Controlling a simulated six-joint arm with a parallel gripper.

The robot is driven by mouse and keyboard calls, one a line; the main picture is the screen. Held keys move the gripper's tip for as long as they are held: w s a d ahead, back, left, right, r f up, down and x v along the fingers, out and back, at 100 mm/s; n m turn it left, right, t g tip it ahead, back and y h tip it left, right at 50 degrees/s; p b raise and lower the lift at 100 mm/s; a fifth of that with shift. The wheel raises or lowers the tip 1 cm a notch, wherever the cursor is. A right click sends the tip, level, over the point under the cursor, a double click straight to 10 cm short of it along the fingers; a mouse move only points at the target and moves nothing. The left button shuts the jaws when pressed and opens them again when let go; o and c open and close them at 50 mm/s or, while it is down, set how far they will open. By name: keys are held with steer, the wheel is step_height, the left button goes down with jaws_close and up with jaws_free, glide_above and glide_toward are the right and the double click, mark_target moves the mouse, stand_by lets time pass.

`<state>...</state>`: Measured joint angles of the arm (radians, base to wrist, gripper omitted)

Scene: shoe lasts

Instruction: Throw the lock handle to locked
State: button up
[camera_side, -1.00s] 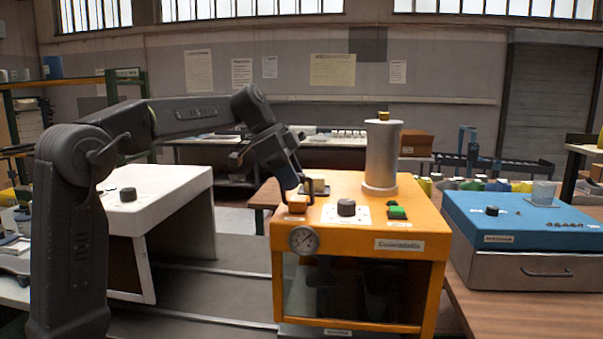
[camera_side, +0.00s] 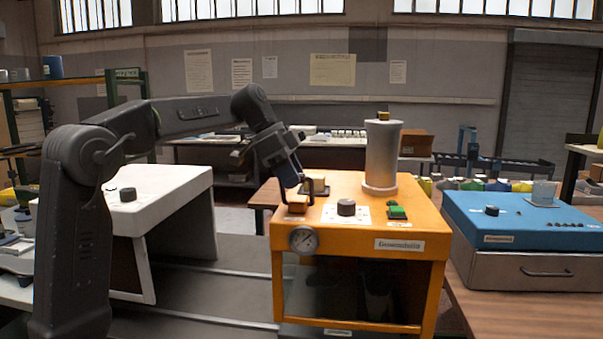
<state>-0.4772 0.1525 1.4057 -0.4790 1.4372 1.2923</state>
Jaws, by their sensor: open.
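The orange machine (camera_side: 352,243) stands in the middle, with its control parts on top. I cannot tell which of these, if either, is the lock handle. My gripper (camera_side: 297,197) points down over the front left corner, open, with its fingers close around or beside the front block. I cannot tell whether they touch it.
A black knob (camera_side: 346,207), a green button (camera_side: 397,212) and a tall metal cylinder (camera_side: 382,155) stand on the machine top to the right of my gripper. A pressure gauge (camera_side: 303,239) is on the front. A white machine (camera_side: 165,195) and a blue machine (camera_side: 530,222) flank it.

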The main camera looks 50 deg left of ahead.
steer(key=v, duration=0.7)
steer(key=shift+d, duration=0.1)
stand_by(2.0)
